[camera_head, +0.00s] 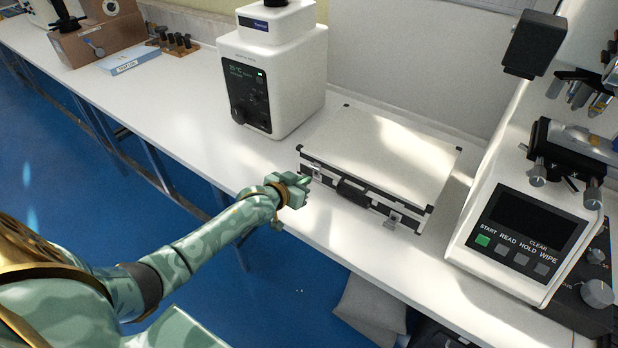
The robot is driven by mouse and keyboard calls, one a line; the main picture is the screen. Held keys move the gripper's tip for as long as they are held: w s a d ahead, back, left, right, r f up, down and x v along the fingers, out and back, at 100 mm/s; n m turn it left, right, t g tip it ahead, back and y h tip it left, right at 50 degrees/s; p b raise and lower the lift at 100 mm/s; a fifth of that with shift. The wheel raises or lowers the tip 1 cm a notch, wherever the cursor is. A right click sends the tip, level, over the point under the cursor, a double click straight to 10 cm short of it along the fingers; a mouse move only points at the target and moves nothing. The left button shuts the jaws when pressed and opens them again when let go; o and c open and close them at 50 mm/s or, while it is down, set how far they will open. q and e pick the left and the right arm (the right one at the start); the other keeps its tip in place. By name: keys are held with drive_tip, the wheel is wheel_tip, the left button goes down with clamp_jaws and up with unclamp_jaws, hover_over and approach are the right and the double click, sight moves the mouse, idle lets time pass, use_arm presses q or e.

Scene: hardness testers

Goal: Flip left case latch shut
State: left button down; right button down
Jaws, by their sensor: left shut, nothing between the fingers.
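The silver case (378,150) with black trim lies closed-lidded on the white bench, its front facing me. A black handle (354,193) is at the middle of its front. The left latch (316,175) is partly hidden by my gripper, and I cannot tell its position. The right latch (394,217) shows on the right part of the front and appears to hang down. My left gripper (306,183) is shut and empty, at the case's front left corner by the left latch. I cannot tell whether it touches the latch. My right gripper is not in view.
A white tester (272,75) stands behind and left of the case. A larger tester with a button panel (520,235) stands close on the right. Grey bags (372,308) lie below the bench.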

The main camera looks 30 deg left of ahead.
use_arm(q)
drive_tip(key=p+v, duration=0.2)
drive_tip(key=v, duration=0.1)
drive_tip(key=shift+s+p, duration=0.25)
drive_tip(key=shift+p, duration=0.1)
drive_tip(key=shift+f+p+v, duration=0.25)
drive_tip(key=shift+p+v, duration=0.65)
drive_tip(key=shift+v, duration=0.25)
drive_tip(key=shift+s, duration=0.1)
